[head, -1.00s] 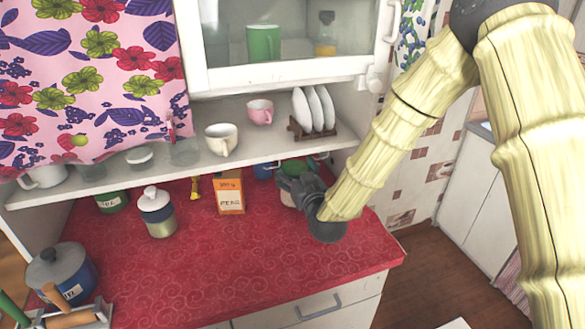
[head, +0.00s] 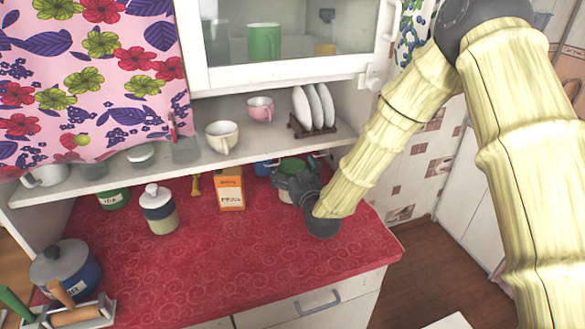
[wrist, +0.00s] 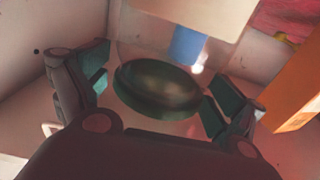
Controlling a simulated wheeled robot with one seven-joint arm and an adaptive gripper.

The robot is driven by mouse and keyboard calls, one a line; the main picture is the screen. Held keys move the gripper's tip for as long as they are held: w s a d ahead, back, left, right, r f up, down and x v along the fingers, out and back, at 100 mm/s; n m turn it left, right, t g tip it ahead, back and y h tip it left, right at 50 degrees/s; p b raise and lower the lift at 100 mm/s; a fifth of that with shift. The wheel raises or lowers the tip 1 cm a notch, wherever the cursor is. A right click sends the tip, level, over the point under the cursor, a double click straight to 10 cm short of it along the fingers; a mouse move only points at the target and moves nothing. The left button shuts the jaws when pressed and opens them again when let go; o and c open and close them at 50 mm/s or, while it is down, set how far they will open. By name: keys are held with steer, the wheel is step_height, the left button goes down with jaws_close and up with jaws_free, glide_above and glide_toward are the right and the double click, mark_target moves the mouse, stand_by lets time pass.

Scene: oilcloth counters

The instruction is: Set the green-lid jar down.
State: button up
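The green-lid jar (head: 290,166) is at the back right of the red counter, under the shelf, partly covered by my gripper. In the wrist view its dark green lid (wrist: 158,88) lies centred between my two fingers. My gripper (head: 296,184) reaches in from the right, with its fingers on either side of the jar body. It appears shut on the jar; the exact finger contact is hard to see. My gripper also shows in the wrist view (wrist: 155,95). The jar looks upright and low over the counter; whether its base touches is hidden.
An orange box (head: 230,190) stands just left of the jar, with a blue mug (head: 266,167) behind. A white-lidded jar (head: 158,210) and a blue pot (head: 65,270) stand farther left. The shelf (head: 200,165) overhangs the back.

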stand_by(0.3)
steer(key=shift+r, duration=0.2)
steer(key=b+v, duration=0.3)
steer(key=v, duration=0.9)
steer(key=shift+d, duration=0.1)
